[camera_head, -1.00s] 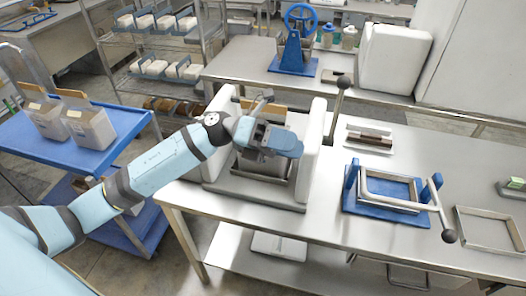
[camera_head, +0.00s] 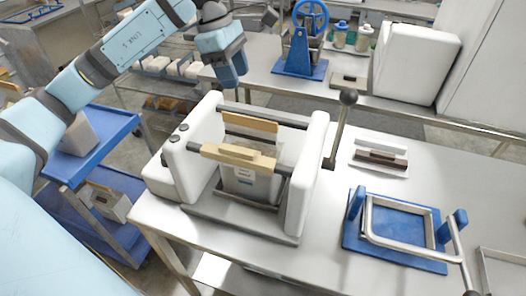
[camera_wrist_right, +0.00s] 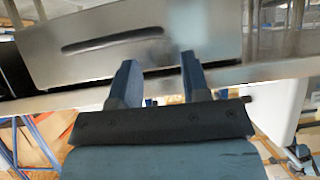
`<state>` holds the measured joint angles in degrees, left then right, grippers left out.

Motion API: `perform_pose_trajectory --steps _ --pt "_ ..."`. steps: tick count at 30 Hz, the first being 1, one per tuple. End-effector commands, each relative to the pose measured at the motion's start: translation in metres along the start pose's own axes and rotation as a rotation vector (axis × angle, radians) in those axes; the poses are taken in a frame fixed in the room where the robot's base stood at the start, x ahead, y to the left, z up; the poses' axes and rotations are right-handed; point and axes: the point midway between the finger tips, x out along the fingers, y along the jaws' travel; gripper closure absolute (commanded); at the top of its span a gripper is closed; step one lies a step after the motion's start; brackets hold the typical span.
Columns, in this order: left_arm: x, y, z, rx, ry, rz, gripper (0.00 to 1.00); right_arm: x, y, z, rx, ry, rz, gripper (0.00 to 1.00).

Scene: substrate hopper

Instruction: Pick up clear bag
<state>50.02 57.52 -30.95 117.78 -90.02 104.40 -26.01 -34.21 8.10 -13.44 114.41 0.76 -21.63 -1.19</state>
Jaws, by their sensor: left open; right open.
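A clear bag (camera_head: 245,182) with a small label stands in the hopper (camera_head: 305,178), between its white side walls. A wooden bar (camera_head: 240,157) crosses in front of its top, and another wooden strip (camera_head: 250,122) shows behind. More clear bags or containers are on the blue cart at left: one on top (camera_head: 80,136), partly hidden by my arm, and one on the lower shelf (camera_head: 110,205). My left gripper (camera_head: 237,92) points down, empty, above and behind the hopper. My right gripper (camera_wrist_right: 158,80) is open and empty, close to a metal surface in the right wrist view.
A lever with a black knob (camera_head: 349,97) rises right of the hopper. A blue fixture with a metal frame (camera_head: 397,228) and a small tray (camera_head: 379,161) lie on the steel table. A blue hand-wheel press (camera_head: 303,45) and white box (camera_head: 418,62) stand behind.

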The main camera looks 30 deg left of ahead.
Motion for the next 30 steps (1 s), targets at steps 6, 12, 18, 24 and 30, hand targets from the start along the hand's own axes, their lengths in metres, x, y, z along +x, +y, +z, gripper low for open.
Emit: perform_pose_trajectory --steps 6,12,18,24,30 --pt "0.034 -0.001 0.000 0.001 0.003 -0.006 0.56 -0.008 -0.003 0.010 0.006 -0.023 -0.003 0.57" --pt "0.070 -0.001 0.000 0.000 0.001 -0.005 0.56 -0.010 -0.004 0.011 0.008 -0.030 -0.003 0.57" --pt "0.086 -0.001 0.000 0.000 0.000 -0.003 0.56 -0.009 -0.004 0.006 0.007 -0.024 -0.003 0.57" --pt "0.110 -0.001 -0.002 -0.001 0.001 -0.005 0.56 -0.013 -0.004 -0.005 0.006 -0.019 -0.002 0.57" --pt "0.134 -0.001 -0.003 0.000 0.000 -0.002 0.56 -0.016 -0.004 -0.010 0.006 -0.014 -0.003 0.57"
